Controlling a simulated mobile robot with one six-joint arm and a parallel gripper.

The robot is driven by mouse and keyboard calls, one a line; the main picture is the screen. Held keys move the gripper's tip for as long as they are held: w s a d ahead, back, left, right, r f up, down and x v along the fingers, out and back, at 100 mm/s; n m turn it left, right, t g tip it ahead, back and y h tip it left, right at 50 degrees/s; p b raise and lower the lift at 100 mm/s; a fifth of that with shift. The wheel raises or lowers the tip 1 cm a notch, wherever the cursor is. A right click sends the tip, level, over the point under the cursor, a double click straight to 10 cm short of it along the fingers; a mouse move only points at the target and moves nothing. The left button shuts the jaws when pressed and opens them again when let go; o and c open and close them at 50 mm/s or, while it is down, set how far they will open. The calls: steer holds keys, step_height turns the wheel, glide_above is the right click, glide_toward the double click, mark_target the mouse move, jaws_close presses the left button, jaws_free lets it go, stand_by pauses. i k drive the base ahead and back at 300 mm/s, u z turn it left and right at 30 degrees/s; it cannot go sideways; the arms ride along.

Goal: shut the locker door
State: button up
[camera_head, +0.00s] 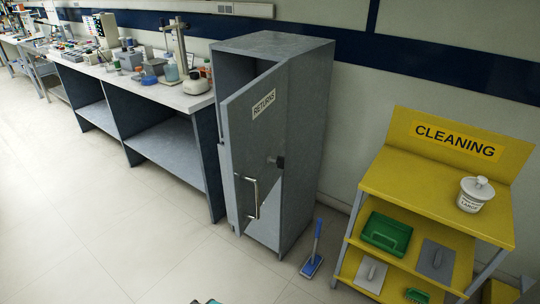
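A tall grey locker (305,129) stands against the wall in the middle of the head view. Its door (252,136), labelled "RETURNS", stands partly open, swung out toward the front left. A dark gap into the locker shows above and behind the door's top edge.
A lab bench (181,97) with bottles and instruments runs along the wall to the left. A yellow cleaning shelf (435,192) is at the right. The tiled floor in front and left is clear.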

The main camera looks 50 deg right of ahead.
mark_target(254, 117)
steer(key=u, duration=1.4)
steer(key=k, duration=0.1)
steer(key=z, duration=2.7)
steer(key=i, duration=0.5)
steer(key=z, duration=0.1)
steer(key=k, duration=0.8)
steer(key=u, duration=0.15)
